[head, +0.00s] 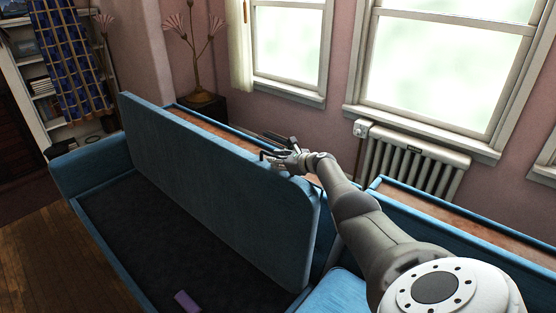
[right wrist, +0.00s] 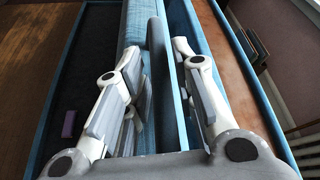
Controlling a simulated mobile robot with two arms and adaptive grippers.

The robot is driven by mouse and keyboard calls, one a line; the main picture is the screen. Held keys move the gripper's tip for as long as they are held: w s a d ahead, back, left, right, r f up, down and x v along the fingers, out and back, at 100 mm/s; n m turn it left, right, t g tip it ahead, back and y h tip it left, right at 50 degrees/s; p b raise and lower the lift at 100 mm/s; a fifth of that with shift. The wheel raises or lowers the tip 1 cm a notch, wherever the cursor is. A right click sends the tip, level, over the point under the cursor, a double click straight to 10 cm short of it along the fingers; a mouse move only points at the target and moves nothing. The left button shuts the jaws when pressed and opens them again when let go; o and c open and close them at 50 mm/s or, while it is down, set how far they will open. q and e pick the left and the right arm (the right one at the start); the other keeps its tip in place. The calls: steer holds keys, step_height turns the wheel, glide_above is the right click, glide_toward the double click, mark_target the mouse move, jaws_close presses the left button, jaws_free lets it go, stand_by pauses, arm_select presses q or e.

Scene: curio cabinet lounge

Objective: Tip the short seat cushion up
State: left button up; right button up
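A blue seat cushion (head: 215,185) stands tipped up on its long edge, leaning toward the sofa back, above an open dark compartment (head: 150,240). In the right wrist view the cushion (right wrist: 135,22) runs away from me, beside the sofa back. My right gripper (head: 274,150) is at the cushion's upper edge near its right end. Its fingers (right wrist: 160,80) are spread apart, one on each side of the edge; I cannot tell whether they touch it. My left gripper is not in view.
A small purple block (head: 187,301) lies in the compartment. Another blue cushion (head: 345,290) lies flat at the right. A wooden ledge (head: 450,215) runs behind the sofa, with a radiator (head: 415,165) beyond. A vase with flowers (head: 198,92) stands at the back.

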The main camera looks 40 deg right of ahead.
steer(key=shift+o, duration=0.2)
stand_by(0.3)
steer(key=shift+s+d+r, duration=0.1)
steer(key=shift+s, duration=0.3)
steer(key=shift+v, duration=5.6)
